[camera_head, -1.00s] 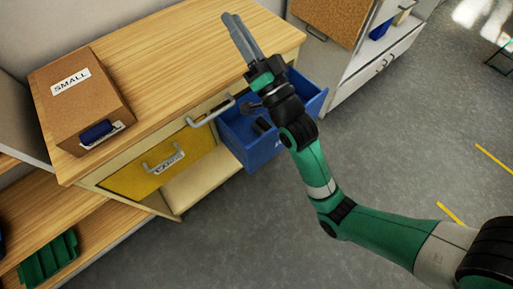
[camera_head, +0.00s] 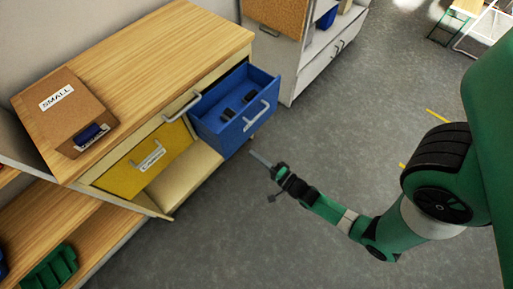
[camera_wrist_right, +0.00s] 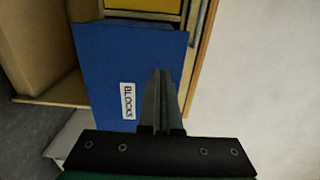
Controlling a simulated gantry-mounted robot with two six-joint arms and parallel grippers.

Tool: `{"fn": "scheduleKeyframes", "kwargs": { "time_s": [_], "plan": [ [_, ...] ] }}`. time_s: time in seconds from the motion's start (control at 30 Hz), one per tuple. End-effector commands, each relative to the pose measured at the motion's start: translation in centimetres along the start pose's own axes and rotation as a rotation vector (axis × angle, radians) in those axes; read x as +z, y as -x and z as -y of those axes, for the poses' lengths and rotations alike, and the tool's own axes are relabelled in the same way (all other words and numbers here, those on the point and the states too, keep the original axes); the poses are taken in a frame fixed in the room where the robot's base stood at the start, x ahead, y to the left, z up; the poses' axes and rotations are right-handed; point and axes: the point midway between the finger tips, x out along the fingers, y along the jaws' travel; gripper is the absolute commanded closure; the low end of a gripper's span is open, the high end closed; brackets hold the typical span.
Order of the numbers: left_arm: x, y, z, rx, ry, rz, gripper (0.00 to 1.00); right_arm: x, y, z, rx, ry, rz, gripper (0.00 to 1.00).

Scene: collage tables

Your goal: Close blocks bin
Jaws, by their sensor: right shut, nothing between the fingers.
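The blue blocks bin (camera_head: 238,127) is a drawer standing pulled out of the wooden cabinet, with a grey handle (camera_head: 257,115) on its front. A few dark blocks (camera_head: 238,104) lie inside it. In the right wrist view the bin's blue front (camera_wrist_right: 105,65) carries a white label (camera_wrist_right: 128,101) reading BLOCKS. My right gripper (camera_head: 256,157) is shut and empty, low and just in front of the bin. In the wrist view its fingers (camera_wrist_right: 158,75) overlap the blue front; whether they touch it I cannot tell. My left gripper is not in view.
The cabinet's wooden top (camera_head: 165,50) holds a brown box (camera_head: 62,108) labelled SMALL. A yellow drawer (camera_head: 125,177) sits shut to the left of the bin, above an open shelf (camera_head: 185,182). A white cabinet (camera_head: 315,58) stands behind. The grey floor at right is open.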

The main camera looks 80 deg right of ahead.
Motion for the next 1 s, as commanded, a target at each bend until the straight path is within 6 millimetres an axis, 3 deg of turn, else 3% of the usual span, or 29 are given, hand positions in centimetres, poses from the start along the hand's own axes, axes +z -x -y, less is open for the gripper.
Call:
{"fn": "scheduleKeyframes", "kwargs": {
  "time_s": [0.3, 0.5, 1.0],
  "plan": [
    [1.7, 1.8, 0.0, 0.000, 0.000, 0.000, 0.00, 0.0, -7.1, -0.2, -0.004, 0.000, 0.001, 1.00],
    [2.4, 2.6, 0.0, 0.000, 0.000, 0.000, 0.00, 0.0, -9.8, -0.2, -0.001, 0.000, 0.000, 1.00],
    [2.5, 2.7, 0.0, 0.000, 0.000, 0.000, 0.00, 0.0, -10.6, 0.0, 0.000, 0.001, 0.000, 1.00]
  ]
}}
